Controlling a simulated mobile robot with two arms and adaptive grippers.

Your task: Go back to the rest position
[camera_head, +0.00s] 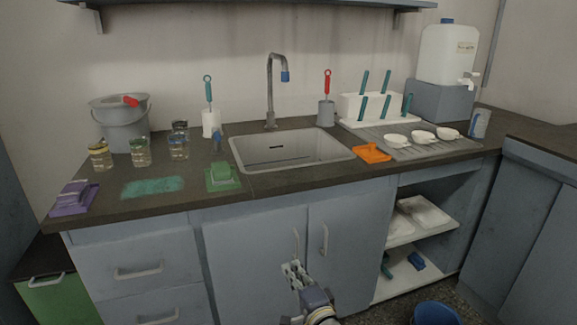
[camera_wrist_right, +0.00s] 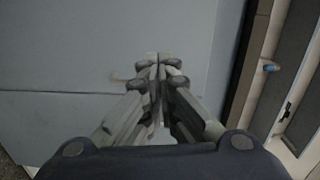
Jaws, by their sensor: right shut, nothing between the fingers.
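My right gripper (camera_head: 294,272) is in front of the grey-blue cabinet doors (camera_head: 255,262), below the counter edge and near the two door handles. In the right wrist view its fingers (camera_wrist_right: 158,62) are together and hold nothing, facing a plain cabinet front (camera_wrist_right: 60,55). I cannot tell whether the fingertips touch the door. My left gripper shows in neither view.
An open shelf (camera_head: 420,222) is right of the doors. A blue bucket (camera_head: 435,313) stands on the floor.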

